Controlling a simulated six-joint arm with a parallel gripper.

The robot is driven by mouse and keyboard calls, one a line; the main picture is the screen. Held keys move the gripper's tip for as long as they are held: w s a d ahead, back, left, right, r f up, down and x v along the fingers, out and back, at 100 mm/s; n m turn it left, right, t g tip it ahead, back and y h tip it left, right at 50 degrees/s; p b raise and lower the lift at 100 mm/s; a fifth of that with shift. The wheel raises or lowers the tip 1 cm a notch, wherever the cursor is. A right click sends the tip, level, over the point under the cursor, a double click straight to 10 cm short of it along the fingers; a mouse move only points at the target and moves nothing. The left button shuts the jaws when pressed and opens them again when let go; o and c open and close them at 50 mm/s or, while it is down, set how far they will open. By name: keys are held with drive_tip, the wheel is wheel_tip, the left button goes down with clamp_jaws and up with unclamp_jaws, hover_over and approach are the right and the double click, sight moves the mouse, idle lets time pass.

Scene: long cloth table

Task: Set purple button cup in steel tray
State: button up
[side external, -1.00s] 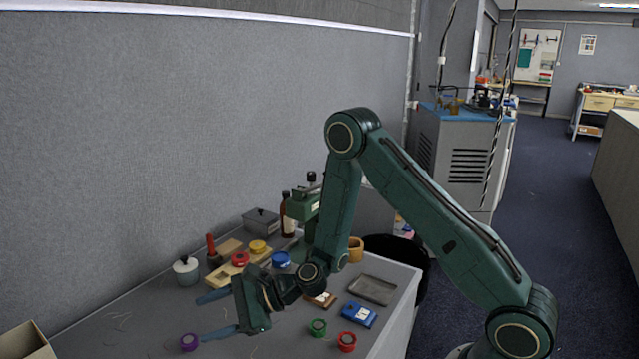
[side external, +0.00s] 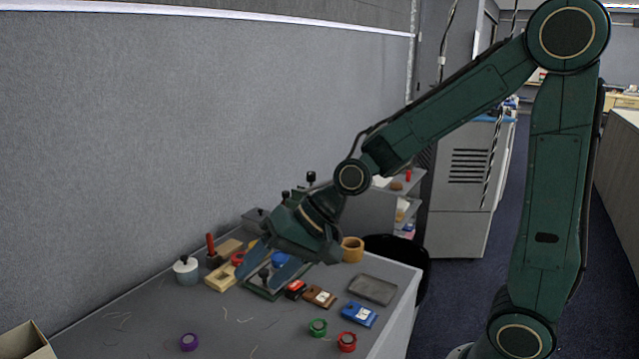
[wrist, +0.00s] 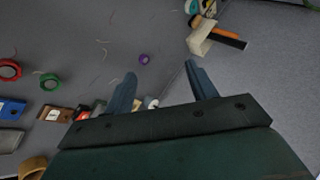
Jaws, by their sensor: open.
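The purple button cup (side external: 189,342) stands alone on the grey table near its front left. In the wrist view the purple cup (wrist: 144,59) shows beyond the fingertips, nearer the left finger. The steel tray (side external: 372,289) is a shallow grey rectangle at the right end of the table, with nothing visible in it. Part of the tray (wrist: 10,141) shows at the wrist view's left edge. My gripper (side external: 263,272) is open and empty, raised over the back middle of the table, apart from the cup. Its fingers (wrist: 161,72) are spread in the wrist view.
A green cup (side external: 318,328), red cup (side external: 347,342) and blue box (side external: 359,315) stand near the tray. A wooden tray (side external: 222,279), white-grey pot (side external: 186,270) and tan cup (side external: 352,249) are farther back. The front middle of the table is mostly clear.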

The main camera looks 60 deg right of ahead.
drive_tip(key=s+d+r+n+h, duration=0.2)
drive_tip(key=s+d, duration=0.3)
drive_tip(key=s, duration=0.4)
drive_tip(key=s+d+r+n+h, duration=0.3)
drive_tip(key=s+d, duration=0.3)
drive_tip(key=s, duration=0.3)
drive_tip(key=shift+s+d+r+g+h, duration=0.15)
drive_tip(key=shift+s+r+g+h, duration=0.25)
drive_tip(key=shift+r, duration=0.45)
drive_tip(key=shift+o, duration=0.4)
